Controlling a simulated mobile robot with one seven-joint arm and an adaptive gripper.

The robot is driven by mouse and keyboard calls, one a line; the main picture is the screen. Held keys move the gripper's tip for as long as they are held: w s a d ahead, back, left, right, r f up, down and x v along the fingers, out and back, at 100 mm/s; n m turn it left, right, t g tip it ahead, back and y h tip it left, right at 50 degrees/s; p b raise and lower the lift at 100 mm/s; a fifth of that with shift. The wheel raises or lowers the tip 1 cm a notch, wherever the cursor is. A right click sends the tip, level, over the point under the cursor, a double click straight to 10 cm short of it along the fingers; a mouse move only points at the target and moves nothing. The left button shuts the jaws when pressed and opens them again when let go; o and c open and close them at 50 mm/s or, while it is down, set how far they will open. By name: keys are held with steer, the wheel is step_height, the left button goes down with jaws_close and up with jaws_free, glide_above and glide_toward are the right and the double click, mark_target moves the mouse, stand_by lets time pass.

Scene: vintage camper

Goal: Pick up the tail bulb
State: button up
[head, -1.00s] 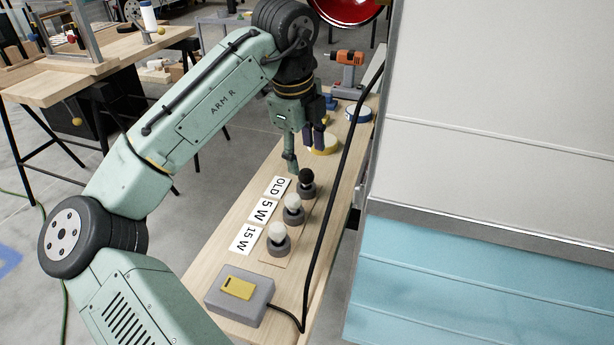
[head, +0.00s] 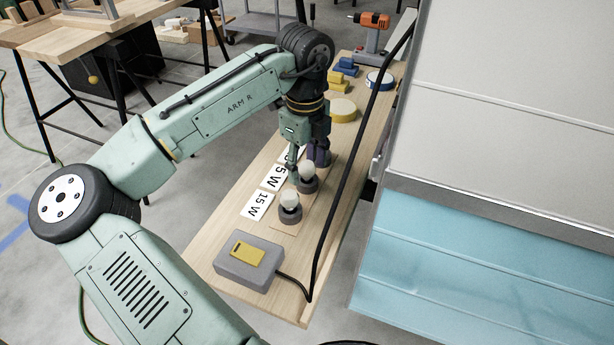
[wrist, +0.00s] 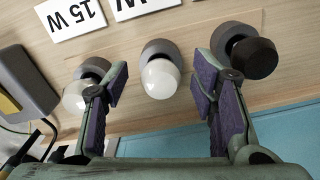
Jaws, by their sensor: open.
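Three bulbs stand in grey holders in a row, and I cannot tell by looks alone which is the tail bulb. The white bulb by the 15 W card is nearest in the head view (head: 289,199) and at left in the wrist view (wrist: 75,97). The middle white bulb (head: 306,171) stands by the 5 W card and shows in the wrist view (wrist: 160,79). The dark bulb (wrist: 254,58) is at right there, hidden behind my gripper in the head view. My gripper (head: 305,160) is open, its fingers either side of the middle bulb in the wrist view (wrist: 161,92).
The 15 W card (head: 257,205) and 5 W card (head: 276,178) lie left of the bulbs. A grey box with a yellow top (head: 248,262) stands in front. A black cable (head: 345,165) runs along the right. Tape rolls and an orange drill (head: 372,22) are behind.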

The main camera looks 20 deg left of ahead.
steer(key=shift+f, duration=0.55)
jaws_close()
stand_by(0.4)
